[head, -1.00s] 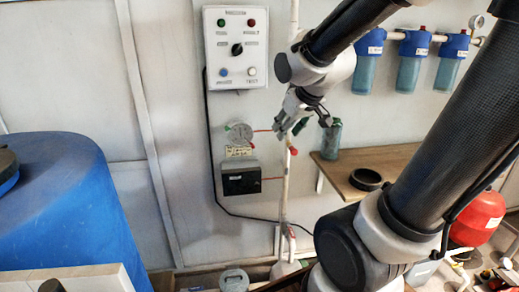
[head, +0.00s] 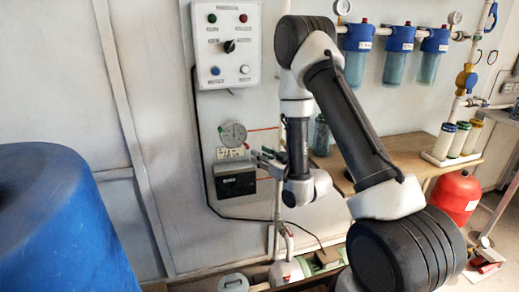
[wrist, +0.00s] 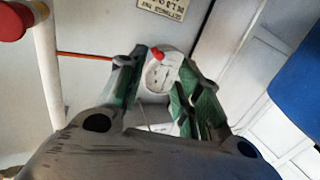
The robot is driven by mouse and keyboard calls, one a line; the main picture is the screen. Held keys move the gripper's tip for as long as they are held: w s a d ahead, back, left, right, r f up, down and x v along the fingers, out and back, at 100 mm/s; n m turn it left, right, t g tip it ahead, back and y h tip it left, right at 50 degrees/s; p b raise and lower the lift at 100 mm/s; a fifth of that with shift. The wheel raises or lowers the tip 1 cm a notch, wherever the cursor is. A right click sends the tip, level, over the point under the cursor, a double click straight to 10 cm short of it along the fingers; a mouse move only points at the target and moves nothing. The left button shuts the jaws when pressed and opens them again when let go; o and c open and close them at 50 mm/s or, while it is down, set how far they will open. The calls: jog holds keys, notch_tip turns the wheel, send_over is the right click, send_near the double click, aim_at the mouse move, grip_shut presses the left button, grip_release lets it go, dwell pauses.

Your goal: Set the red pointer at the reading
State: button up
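A round, pale gauge (head: 232,134) is fixed on the wall above a yellowish label (head: 230,153) and a black box (head: 235,180). In the wrist view the gauge (wrist: 158,80) shows between my fingers, upside down, with a small red part (wrist: 157,52), apparently the red pointer, at its rim. I cannot read the scale or where the pointer stands on it.
A switch panel (head: 226,44) hangs above the gauge. A vertical pipe (head: 278,215) runs close to my gripper; its red cap (wrist: 12,22) shows in the wrist view. A wooden shelf (head: 410,152) is at right, a blue tank (head: 60,235) at left.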

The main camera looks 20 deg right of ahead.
aim_at(247, 147)
jog(key=x, duration=0.7)
jog(key=shift+w, duration=0.2)
jog(key=shift+f, duration=0.1)
grip_shut()
